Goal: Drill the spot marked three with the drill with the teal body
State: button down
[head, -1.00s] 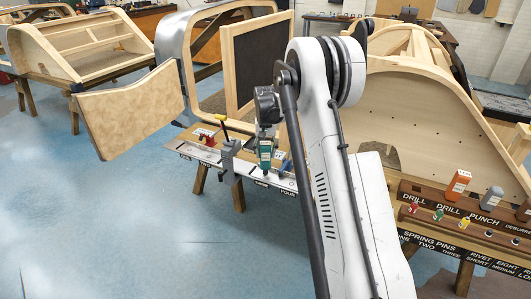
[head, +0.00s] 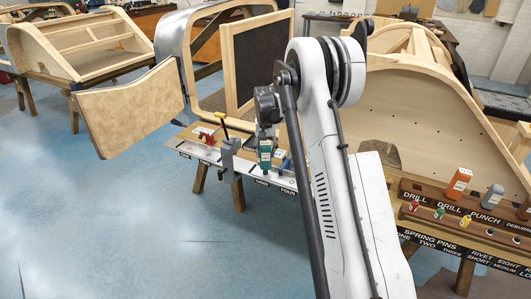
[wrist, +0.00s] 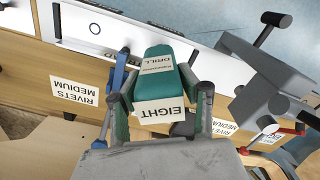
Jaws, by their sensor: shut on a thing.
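My gripper (wrist: 160,112) is shut on the teal drill (wrist: 158,62), which carries labels reading "EIGHT" and "DRILL". The teal drill also shows in the head view (head: 265,150), above the white marked strip (head: 205,153) at the workbench's front edge. In the wrist view the white strip (wrist: 130,35) runs behind the drill, with a round spot to the drill's upper left. The drill covers part of the strip, and its tip is hidden. A small label under the drill in the head view is too blurred to read surely; "FOUR" is to its right.
A grey clamp (wrist: 275,85) stands close beside the drill. A blue-handled tool (wrist: 118,80) is on its other side. An orange drill (head: 459,184) and a grey one (head: 492,196) stand in the right rack. Open blue floor (head: 120,220) lies in front.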

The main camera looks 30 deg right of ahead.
aim_at(266, 143)
jog(key=shift+r+p, duration=0.5)
jog(key=shift+r, duration=1.3)
jog(key=shift+r+p, duration=0.9)
jog(key=shift+r, duration=1.5)
